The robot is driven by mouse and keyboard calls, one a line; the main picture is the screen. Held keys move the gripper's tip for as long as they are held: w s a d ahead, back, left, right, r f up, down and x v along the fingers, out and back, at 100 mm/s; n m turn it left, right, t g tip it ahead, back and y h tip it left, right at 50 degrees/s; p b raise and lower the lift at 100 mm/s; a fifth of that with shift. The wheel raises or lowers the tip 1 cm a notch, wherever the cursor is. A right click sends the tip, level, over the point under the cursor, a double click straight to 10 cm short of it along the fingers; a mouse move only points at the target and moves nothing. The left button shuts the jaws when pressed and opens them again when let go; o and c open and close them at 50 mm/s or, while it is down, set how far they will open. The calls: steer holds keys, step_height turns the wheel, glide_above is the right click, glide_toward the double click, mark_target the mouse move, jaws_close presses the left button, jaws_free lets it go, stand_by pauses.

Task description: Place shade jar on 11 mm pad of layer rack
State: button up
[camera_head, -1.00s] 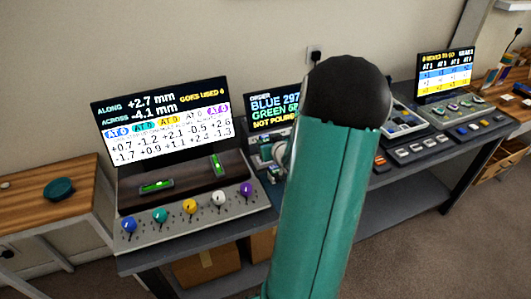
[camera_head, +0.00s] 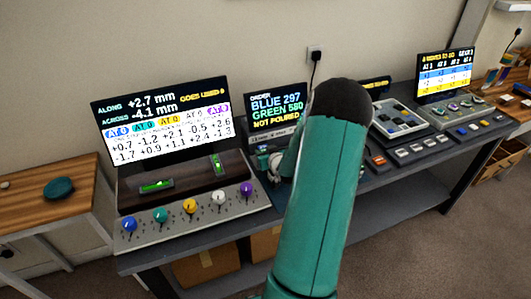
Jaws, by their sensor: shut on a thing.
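My teal arm with its dark rounded joint stands in the foreground and covers the middle of the bench. My gripper is hidden behind it, so its jaws and anything in them do not show. I cannot pick out the shade jar. I cannot pick out the layer rack or its 11 mm pad for certain either. An order screen (camera_head: 276,108) behind the arm reads BLUE 297, GREEN 580 and NOT POURED. Small pale and grey parts (camera_head: 264,162) show below it, partly covered by the arm, too small to name.
A console with coloured knobs (camera_head: 140,236) and a large screen (camera_head: 163,125) stand at the left of the dark bench. Key panels (camera_head: 420,145) and another screen (camera_head: 445,76) stand at the right.

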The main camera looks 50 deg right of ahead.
steer(key=shift+f, duration=0.1)
steer(key=o, duration=1)
